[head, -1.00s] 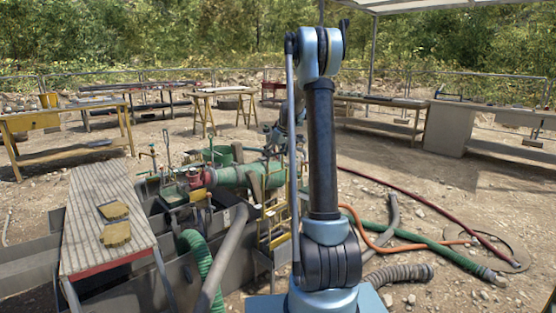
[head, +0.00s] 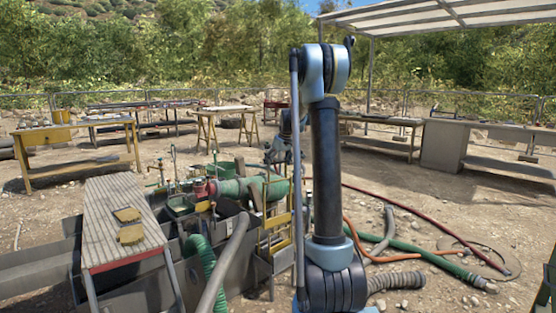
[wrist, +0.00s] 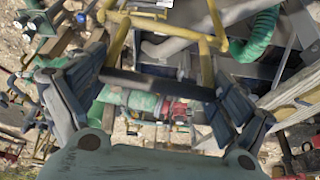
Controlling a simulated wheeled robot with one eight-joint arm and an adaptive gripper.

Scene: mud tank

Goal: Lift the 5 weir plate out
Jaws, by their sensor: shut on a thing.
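My gripper (wrist: 160,88) shows in the wrist view with its two ribbed dark fingers apart and a thin dark bar between them. In the head view my gripper (head: 276,152) is small, partly behind my own arm, above the tank's right end. The plate cannot be made out there. I cannot tell how far it is clear of its slot.
Yellow frames (head: 277,215) stand at the tank's right end, beside a green pipe (head: 240,187). A grey hose (head: 230,262) and green hose (head: 204,262) hang over the tank. A plank table (head: 112,200) stands left. Hoses (head: 425,246) lie on the ground right.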

